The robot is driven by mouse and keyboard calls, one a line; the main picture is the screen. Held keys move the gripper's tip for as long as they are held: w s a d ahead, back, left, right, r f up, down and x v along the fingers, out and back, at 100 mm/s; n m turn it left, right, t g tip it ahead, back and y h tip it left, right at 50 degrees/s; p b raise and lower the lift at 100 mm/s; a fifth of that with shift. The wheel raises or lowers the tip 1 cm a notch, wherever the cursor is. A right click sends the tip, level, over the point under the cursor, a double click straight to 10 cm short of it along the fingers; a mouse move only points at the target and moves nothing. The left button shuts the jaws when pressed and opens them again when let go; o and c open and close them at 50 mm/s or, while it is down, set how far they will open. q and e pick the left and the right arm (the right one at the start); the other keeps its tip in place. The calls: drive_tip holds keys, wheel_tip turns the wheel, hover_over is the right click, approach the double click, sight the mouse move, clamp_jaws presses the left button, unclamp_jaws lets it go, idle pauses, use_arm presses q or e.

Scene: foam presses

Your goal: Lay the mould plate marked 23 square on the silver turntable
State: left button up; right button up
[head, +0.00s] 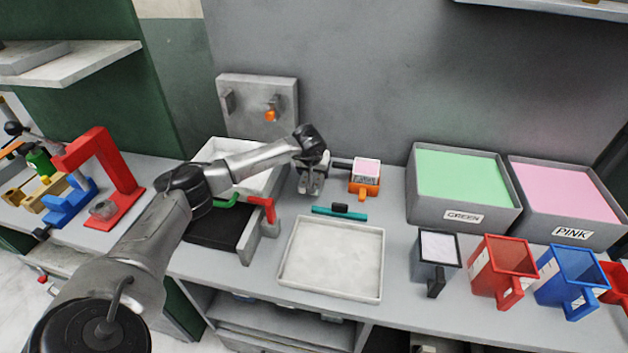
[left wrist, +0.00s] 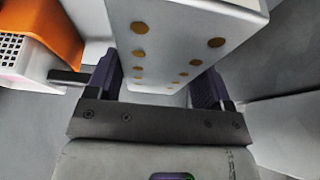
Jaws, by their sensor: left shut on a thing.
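My left gripper (head: 313,190) points down over the back middle of the bench. It is shut on a white block with rows of brass-coloured dots (left wrist: 180,40), seen between its fingers in the left wrist view. No number is readable on the block, so I cannot tell whether it is the mould plate marked 23. In the head view the block is mostly hidden by the gripper. A small round silver piece (head: 103,209), perhaps the turntable, sits on the base of the red press (head: 118,170) at far left. My right gripper is not in view.
Green (head: 450,213) and pink (head: 540,225) foam bins and several coloured jugs stand right.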

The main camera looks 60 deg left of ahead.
use_arm(q)
wheel_tip(320, 180, down, 3)
drive_tip(key=shift+r+b, duration=0.1)
drive_tip(key=shift+b, duration=0.2)
drive_tip(key=shift+f, duration=0.45)
drive_tip(key=shift+f, duration=0.15)
drive_tip(key=o, duration=1.3)
drive_tip(key=shift+s+d+r, duration=0.1)
drive_tip(key=shift+r, duration=0.45)
drive_tip(key=p+v, duration=0.2)
drive_tip(key=v, duration=0.9)
